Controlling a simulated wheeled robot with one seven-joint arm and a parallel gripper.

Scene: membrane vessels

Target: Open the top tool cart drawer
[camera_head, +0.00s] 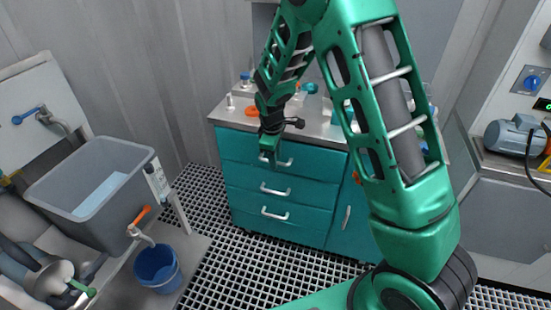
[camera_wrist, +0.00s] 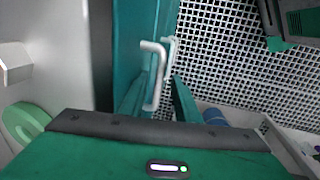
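The teal tool cart (camera_head: 330,165) has a stack of drawers at its left, each with a pale bar handle. The top drawer (camera_head: 236,146) looks flush with the front. My gripper (camera_head: 269,158) is in front of the top drawer and covers part of its handle (camera_head: 285,162). In the wrist view, my gripper (camera_wrist: 157,102) has its two fingers apart. The top handle (camera_wrist: 152,75) shows between and just beyond them; I cannot tell whether they touch it. A lower handle (camera_wrist: 171,50) shows behind it.
The cart's worktop (camera_head: 318,128) carries several small items. A lower door (camera_head: 355,215) is at the cart's right. A grey sink (camera_head: 105,160) and a blue bucket (camera_head: 158,267) stand at the left. Open grating floor (camera_head: 225,250) lies before the cart.

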